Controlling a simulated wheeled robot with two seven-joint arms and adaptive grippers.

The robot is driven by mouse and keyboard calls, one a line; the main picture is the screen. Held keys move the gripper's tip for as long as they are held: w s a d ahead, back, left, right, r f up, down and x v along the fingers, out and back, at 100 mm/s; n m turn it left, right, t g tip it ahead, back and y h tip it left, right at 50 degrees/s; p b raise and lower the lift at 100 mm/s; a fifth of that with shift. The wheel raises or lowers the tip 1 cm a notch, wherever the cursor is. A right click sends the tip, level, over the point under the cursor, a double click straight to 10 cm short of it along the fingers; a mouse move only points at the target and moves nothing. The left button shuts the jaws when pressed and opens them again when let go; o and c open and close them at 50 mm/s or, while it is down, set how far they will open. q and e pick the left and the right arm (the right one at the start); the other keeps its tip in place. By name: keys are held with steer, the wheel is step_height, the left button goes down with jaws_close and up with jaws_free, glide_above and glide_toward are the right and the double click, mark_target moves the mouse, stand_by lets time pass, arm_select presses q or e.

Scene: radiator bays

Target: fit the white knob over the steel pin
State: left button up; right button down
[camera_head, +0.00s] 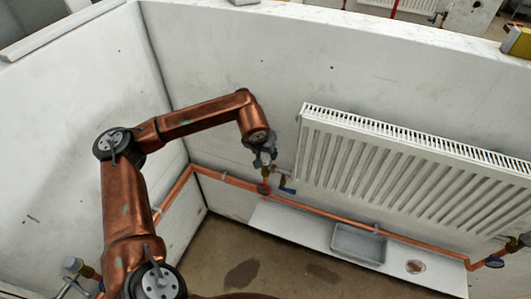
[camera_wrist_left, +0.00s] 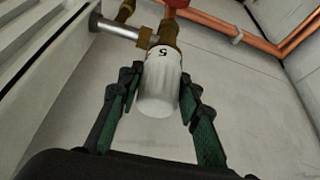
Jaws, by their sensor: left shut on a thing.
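The white knob (camera_wrist_left: 160,88), marked with a 5, sits between the green-padded fingers of my left gripper (camera_wrist_left: 159,95) in the left wrist view. The gripper is shut on it. The knob's far end meets a brass valve body (camera_wrist_left: 165,36) in that view; I cannot tell whether it is seated or only lined up. The steel pin is not visible. In the head view my left gripper (camera_head: 264,158) is at the left end of the white radiator (camera_head: 390,165), and the knob cannot be made out there. My right gripper is not in view.
A copper pipe (camera_head: 320,214) runs along the wall below the radiator, with a blue-handled valve (camera_head: 287,189) near my left gripper. A grey tray (camera_head: 358,256) stands on a white ledge (camera_head: 285,226). Another valve (camera_head: 78,268) is at lower left. The brown floor is mostly clear.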

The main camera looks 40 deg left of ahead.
arm_select(q)
steer(key=o, duration=1.4)
steer(key=shift+o, duration=0.2)
steer(key=o, duration=0.5)
steer(key=shift+r, duration=0.1)
steer(key=shift+r+p, duration=2.5)
steer(key=shift+r, duration=1.8)
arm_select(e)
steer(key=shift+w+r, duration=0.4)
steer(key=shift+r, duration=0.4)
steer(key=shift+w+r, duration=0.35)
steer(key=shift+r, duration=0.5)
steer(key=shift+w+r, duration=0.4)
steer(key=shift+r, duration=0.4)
